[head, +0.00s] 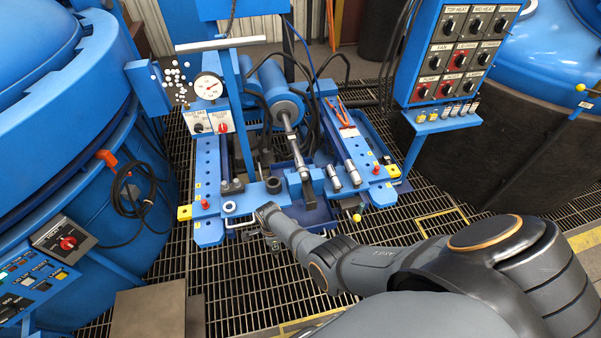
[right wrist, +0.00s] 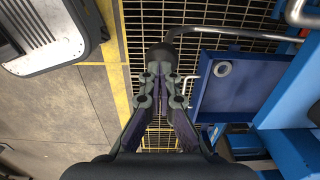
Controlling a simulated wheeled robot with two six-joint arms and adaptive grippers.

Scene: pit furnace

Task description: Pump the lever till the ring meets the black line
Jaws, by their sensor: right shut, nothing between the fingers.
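A blue press frame fills the middle of the head view, with a cylinder (head: 275,92) and a shiny rod (head: 293,140) pointing toward me. A pressure gauge (head: 208,86) sits at its left. A light ring (head: 230,206) lies on the frame's front left; a ring also shows in the right wrist view (right wrist: 222,69). In that view a bent metal bar with a black grip (right wrist: 160,54), which looks like the lever, ends just beyond my right gripper (right wrist: 160,75). The gripper is shut and empty; I cannot tell whether it touches the grip. I cannot make out the black line. My left gripper is out of view.
A control panel (head: 463,55) with several knobs stands at the right. Blue round vessels flank the press. A blue console (head: 38,285) is at the lower left. Orange-handled pliers (head: 345,113) lie on the frame's right side. Grating floor (head: 450,185) surrounds the press.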

